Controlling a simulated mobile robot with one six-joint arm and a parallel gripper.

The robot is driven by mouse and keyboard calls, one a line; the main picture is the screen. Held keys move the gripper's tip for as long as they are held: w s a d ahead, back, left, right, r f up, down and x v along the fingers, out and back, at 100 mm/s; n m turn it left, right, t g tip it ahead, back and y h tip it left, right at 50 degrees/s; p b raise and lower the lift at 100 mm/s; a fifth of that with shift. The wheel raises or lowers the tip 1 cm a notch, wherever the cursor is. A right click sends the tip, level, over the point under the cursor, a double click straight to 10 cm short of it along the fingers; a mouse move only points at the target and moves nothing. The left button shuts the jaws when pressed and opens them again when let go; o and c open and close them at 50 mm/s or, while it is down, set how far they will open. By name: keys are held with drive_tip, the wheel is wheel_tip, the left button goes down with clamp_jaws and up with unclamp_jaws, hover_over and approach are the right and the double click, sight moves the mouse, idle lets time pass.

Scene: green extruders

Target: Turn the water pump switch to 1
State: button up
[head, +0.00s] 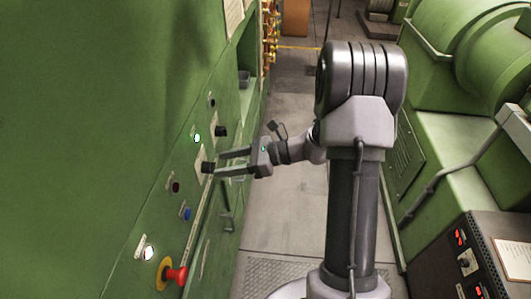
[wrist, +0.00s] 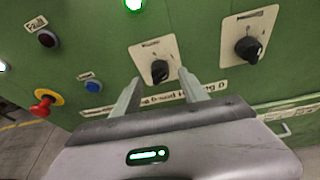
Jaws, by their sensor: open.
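A black rotary switch on a pale plate (wrist: 160,71) sits on the green panel, between the tips of my gripper's two fingers (wrist: 160,79) in the wrist view. My gripper is open, with one finger on each side of the knob; I cannot tell whether they touch it. In the head view my gripper (head: 217,163) reaches left to the same knob (head: 207,167). A second similar black switch (wrist: 248,49) is to the right in the wrist view and farther along the panel in the head view (head: 221,131). The plate labels are too small to read.
The green panel (head: 80,120) also carries a lit green lamp (head: 197,138), a dark red button (wrist: 47,39), a blue button (wrist: 94,87) and a red mushroom button on yellow (head: 176,275). Green machinery (head: 460,140) stands at the right. Grey floor (head: 290,200) runs between.

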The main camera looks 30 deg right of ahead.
drive_tip(key=p+v, duration=0.1)
drive_tip(key=v, duration=1.3)
